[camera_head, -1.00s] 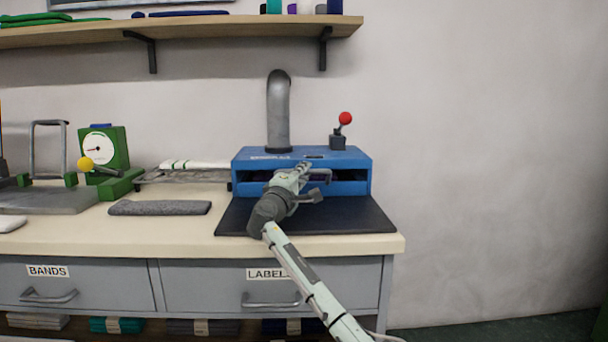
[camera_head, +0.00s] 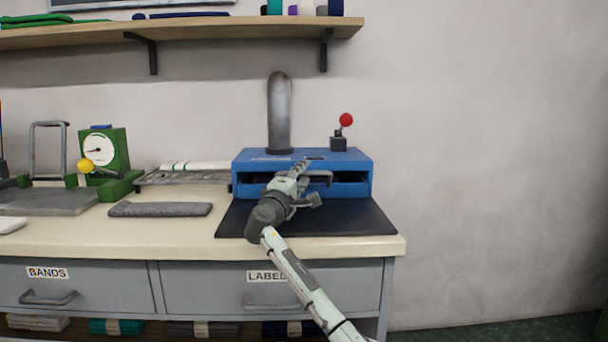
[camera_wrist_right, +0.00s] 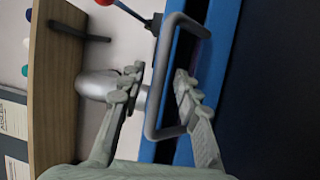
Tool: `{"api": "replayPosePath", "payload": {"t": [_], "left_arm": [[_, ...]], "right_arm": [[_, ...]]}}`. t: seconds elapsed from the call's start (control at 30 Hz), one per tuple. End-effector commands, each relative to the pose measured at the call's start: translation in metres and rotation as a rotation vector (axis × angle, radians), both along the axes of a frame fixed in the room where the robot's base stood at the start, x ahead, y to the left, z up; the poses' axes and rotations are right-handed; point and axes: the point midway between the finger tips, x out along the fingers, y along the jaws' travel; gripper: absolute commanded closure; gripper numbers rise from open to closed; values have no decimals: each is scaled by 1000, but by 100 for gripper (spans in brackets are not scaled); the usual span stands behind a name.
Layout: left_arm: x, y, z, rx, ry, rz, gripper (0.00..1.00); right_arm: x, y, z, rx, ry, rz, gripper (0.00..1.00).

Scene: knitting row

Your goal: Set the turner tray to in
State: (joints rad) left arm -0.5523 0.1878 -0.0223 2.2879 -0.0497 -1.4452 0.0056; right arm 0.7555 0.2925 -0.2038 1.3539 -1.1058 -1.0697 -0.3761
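The turner appears to be the blue box (camera_head: 355,160) at the right end of the counter, with a dark slot in its front. A grey U-shaped handle (camera_head: 322,173) stands out at its front; it shows large in the right wrist view (camera_wrist_right: 158,85). My right gripper (camera_head: 300,168) is in front of the box at the handle. In the right wrist view my right gripper (camera_wrist_right: 158,88) is open, one finger on each side of the handle's long bar, with gaps visible. The tray's inside is hidden in the dark slot and behind my gripper. My left gripper is out of view.
A red-knobbed lever (camera_head: 346,121) and a grey pipe (camera_head: 279,112) rise from the box's top and back. A dark mat (camera_head: 350,218) lies before it. A grey folded cloth (camera_head: 160,208) and a green dial device (camera_head: 105,150) stand left. A shelf (camera_head: 200,30) hangs above.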

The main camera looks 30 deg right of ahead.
Motion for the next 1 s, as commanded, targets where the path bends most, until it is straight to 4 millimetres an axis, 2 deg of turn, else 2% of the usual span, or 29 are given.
{"api": "replayPosePath", "payload": {"t": [0.3,0.5,0.7,1.0], "left_arm": [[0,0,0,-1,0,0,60],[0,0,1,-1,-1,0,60],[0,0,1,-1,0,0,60],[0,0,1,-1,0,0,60]], "right_arm": [[-38,55,-13,3,1,5,68],[-56,79,-17,0,1,2,68],[-62,86,-19,1,1,1,68],[-62,86,-19,1,1,1,68]]}}
